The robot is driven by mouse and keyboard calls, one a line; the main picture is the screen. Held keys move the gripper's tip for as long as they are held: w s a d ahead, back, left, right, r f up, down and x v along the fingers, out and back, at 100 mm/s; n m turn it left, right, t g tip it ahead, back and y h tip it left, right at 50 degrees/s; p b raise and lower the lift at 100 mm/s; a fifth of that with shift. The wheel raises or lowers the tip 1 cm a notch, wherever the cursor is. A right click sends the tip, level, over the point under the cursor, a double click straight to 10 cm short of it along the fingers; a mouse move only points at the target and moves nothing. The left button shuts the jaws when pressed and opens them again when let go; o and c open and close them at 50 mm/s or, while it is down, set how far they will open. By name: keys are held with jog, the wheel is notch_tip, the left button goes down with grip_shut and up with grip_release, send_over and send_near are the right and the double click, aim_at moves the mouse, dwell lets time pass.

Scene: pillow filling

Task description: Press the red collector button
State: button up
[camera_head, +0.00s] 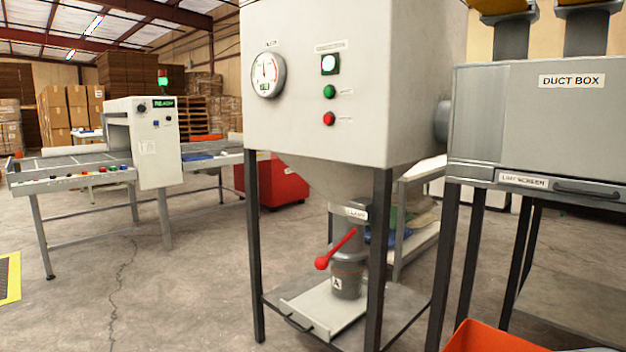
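The red button (328,118) is on the front face of the grey collector cabinet (390,60), the lowest in a column of three. A green button (329,92) is just above it, and a lit green-white square lamp (329,64) is at the top. The small labels beside them are too small to read. A round dial gauge (268,75) is to their left. Nothing covers the red button. My gripper is not in this view.
The collector stands on dark legs over a canister (347,275) with a red lever (336,250). The duct box (560,110) stands close on the right, above an orange bin (490,338). A conveyor machine (155,140) is at left.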

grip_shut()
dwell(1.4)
